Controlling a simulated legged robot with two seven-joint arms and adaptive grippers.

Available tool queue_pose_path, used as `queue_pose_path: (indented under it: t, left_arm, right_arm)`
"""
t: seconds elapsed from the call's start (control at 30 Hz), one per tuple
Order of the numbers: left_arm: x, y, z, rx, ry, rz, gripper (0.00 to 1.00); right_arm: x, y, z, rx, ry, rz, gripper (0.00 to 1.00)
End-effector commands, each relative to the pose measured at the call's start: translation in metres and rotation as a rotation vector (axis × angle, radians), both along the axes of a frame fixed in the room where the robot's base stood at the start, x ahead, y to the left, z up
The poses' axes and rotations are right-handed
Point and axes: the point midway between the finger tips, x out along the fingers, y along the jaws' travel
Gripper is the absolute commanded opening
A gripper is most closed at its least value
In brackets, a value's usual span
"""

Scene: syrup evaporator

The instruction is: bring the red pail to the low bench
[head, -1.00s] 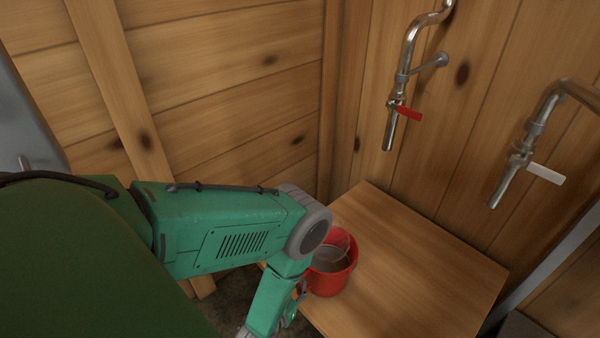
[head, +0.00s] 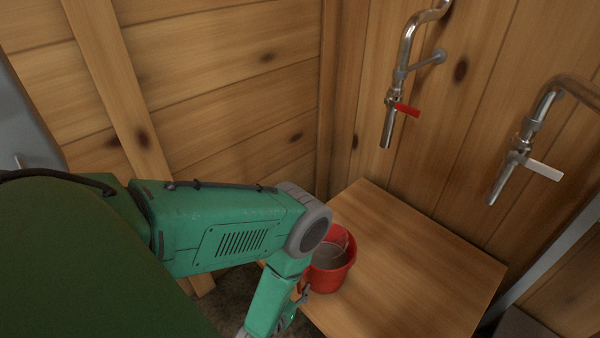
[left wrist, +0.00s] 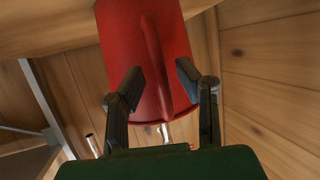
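The red pail (head: 340,278) stands upright at the left edge of a low wooden top (head: 410,275), which may be the low bench; I cannot tell. The inside of the pail looks grey-brown. My left gripper (head: 304,293) is at the pail's near left side, mostly hidden by my green forearm. In the left wrist view the red pail (left wrist: 120,45) fills the upper middle. The fingers of my left gripper (left wrist: 157,82) are apart, with a raised red strip of the pail between them and gaps on both sides. My right gripper is not in view.
A pipe with a red-handled tap (head: 397,105) hangs from the back wall above the wooden top. A white-handled tap (head: 525,160) is at the right. Plank walls close in behind and left. The top right of the pail is bare.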

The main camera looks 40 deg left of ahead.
Motion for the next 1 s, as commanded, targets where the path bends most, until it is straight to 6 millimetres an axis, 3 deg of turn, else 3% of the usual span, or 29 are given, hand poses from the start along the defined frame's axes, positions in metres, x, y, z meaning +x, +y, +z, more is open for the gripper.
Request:
queue_pose_path:
  t: [0.3,0.5,0.7,1.0]
  left_arm:
    - [-0.059,-0.015,0.022,-0.001,0.003,-0.001,0.29]
    - [-0.088,-0.022,0.033,-0.001,0.000,-0.001,0.29]
    - [-0.098,-0.025,0.038,-0.001,-0.003,-0.001,0.29]
    - [-0.092,-0.025,0.038,-0.009,0.035,-0.006,0.29]
  right_arm:
    - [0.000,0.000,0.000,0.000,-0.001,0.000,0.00]
    - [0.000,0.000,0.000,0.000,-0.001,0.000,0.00]
    - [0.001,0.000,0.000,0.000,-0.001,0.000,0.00]
    - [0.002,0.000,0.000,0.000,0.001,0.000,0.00]
